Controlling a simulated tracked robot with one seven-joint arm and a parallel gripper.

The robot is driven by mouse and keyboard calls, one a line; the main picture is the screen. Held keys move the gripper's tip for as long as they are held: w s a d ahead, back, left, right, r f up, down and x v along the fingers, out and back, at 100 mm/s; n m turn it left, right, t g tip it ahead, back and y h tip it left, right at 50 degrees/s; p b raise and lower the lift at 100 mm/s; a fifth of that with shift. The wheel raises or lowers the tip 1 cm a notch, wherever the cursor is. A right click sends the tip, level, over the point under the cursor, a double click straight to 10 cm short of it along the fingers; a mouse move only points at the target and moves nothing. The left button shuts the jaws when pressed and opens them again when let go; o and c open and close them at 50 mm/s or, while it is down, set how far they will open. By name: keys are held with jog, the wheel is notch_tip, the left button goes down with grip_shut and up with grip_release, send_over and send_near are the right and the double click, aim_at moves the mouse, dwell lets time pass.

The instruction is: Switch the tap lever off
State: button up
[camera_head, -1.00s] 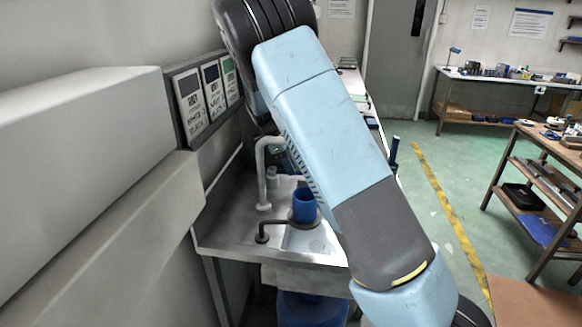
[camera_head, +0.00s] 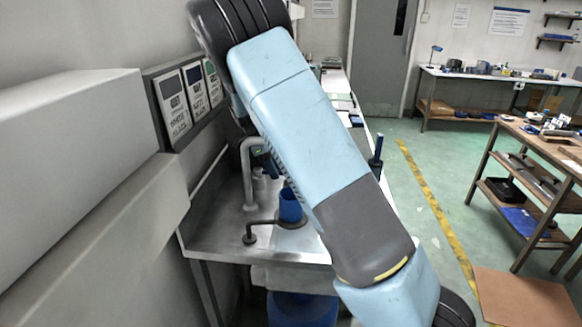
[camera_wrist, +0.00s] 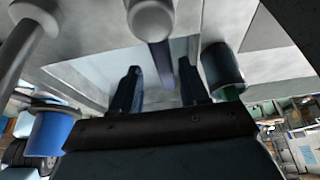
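The grey tap (camera_head: 246,172) stands at the back of the steel sink in the head view, its spout curving down. A short grey post (camera_head: 259,174) beside it looks like the lever's base; my arm hides what lies to its right. In the wrist view a rounded grey body (camera_wrist: 151,18) with a grey rod (camera_wrist: 161,62), seemingly the tap lever, points down the picture between my fingers. My gripper (camera_wrist: 158,82) is open, with a dark finger on either side of the rod. I cannot tell whether either finger touches it.
A blue cup (camera_head: 290,206) stands by a dark bent pipe (camera_head: 262,225) at the sink; it also shows in the wrist view (camera_wrist: 50,133). A dark cylinder (camera_wrist: 222,68) is close to the right finger. Wall panels (camera_head: 173,103) are left of my arm. Open floor lies right.

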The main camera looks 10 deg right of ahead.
jog(key=shift+r, duration=0.15)
jog(key=shift+v, duration=3.6)
